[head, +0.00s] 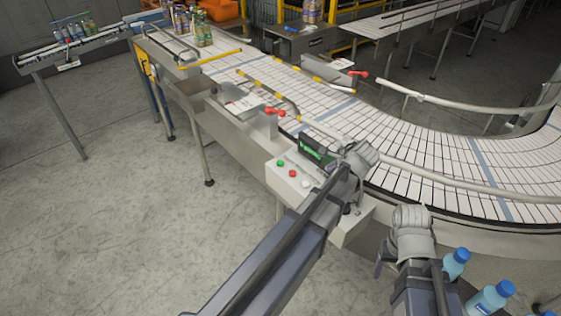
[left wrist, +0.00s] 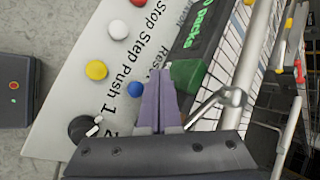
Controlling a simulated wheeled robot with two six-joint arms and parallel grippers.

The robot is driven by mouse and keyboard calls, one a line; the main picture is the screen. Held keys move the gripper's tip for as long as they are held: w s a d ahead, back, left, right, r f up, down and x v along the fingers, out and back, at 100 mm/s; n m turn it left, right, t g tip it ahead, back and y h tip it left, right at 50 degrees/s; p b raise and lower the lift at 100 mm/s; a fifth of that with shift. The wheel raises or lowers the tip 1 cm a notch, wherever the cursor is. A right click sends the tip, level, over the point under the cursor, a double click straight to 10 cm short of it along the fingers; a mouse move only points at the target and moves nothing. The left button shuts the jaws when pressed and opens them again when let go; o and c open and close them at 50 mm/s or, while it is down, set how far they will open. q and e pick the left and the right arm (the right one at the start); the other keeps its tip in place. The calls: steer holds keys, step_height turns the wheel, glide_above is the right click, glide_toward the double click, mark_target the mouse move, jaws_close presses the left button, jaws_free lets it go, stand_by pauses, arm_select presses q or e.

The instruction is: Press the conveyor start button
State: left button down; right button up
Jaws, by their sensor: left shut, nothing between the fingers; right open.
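The control panel (head: 268,177) stands beside the conveyor with a green button (head: 281,163), a red button (head: 292,173) and a white button (head: 305,184) in the head view. The left wrist view shows the white button (left wrist: 118,29), a yellow button (left wrist: 96,69), a blue button (left wrist: 135,89) and a black knob (left wrist: 82,128); the green button is out of that view. My left gripper (left wrist: 158,95) is shut and empty over the panel, its tips close to the blue button; contact cannot be told. My right gripper (head: 383,258) is open, right of the panel.
A green-lit display (head: 317,152) reading packs stands at the panel's back edge. The curved white conveyor (head: 440,160) with guide rails lies behind. Blue-capped bottles (head: 490,298) stand at the lower right. Bare floor (head: 110,220) is free at left.

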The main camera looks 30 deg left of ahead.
mark_target(279, 164)
arm_select(q)
steer(key=a+n+h, duration=0.2)
steer(key=a+n, duration=0.2)
steer(key=n, duration=0.1)
steer(key=a+n+h+p, duration=0.1)
steer(key=a+n+h, duration=0.1)
steer(key=a+n, duration=0.3)
steer(key=shift+a+f+p, duration=0.1)
steer(key=shift+a+p, duration=0.05)
steer(key=shift+p, duration=0.15)
steer(key=a+r+n+t+h+p, duration=0.1)
steer(key=a+r+n+t, duration=0.3)
steer(key=a+n, duration=0.6)
steer(key=shift+a+r+n+h, duration=0.25)
steer(key=shift+r+n+h, duration=0.25)
steer(key=shift+r+h, duration=0.35)
steer(key=shift+s+f, duration=0.1)
steer(key=shift+f, duration=0.1)
step_height(279, 164, down, 9)
steer(key=b, duration=0.8)
steer(key=shift+r, duration=0.2)
steer(key=shift+b, duration=0.3)
steer(key=shift+f+b, duration=0.35)
steer(key=shift+f, duration=0.05)
